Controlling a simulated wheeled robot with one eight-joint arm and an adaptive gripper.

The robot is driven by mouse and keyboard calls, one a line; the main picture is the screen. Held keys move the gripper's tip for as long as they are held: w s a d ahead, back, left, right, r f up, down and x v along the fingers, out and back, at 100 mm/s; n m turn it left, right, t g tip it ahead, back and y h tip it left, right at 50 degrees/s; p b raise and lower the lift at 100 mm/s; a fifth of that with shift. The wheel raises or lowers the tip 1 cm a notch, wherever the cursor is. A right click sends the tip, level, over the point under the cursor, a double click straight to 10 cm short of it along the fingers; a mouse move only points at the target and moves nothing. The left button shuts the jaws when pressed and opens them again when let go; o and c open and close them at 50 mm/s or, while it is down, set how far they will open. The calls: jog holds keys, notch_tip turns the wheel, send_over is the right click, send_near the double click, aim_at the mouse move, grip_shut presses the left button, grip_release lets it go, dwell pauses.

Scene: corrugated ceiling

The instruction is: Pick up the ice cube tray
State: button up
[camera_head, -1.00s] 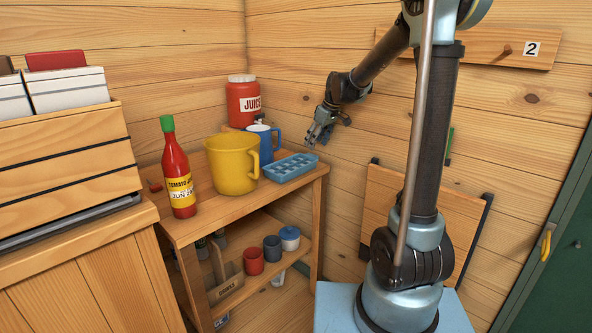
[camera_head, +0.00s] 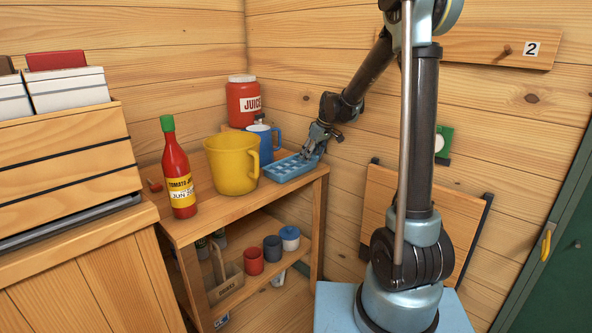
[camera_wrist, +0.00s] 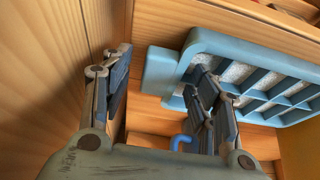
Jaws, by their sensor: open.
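The blue ice cube tray (camera_head: 283,170) lies on the top of the wooden shelf unit, near its right end. In the wrist view the tray (camera_wrist: 196,45) fills the upper right, with a flat tab at its left end and whitish matter in some compartments. My gripper (camera_head: 314,151) is open at the tray's right end, pointing down. In the wrist view my gripper (camera_wrist: 162,72) has the tab between its fingers; the right finger overlaps the compartments and the left finger is outside the tray. I cannot tell whether either finger touches it.
A yellow pitcher (camera_head: 230,165), a blue mug (camera_head: 262,145), a red juice jug (camera_head: 241,102) and a tomato juice bottle (camera_head: 178,170) share the shelf top (camera_head: 219,208). The plank wall (camera_head: 300,80) is close behind my gripper. Cups stand on the lower shelf.

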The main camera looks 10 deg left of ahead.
grip_shut()
jog(key=shift+r, duration=0.1)
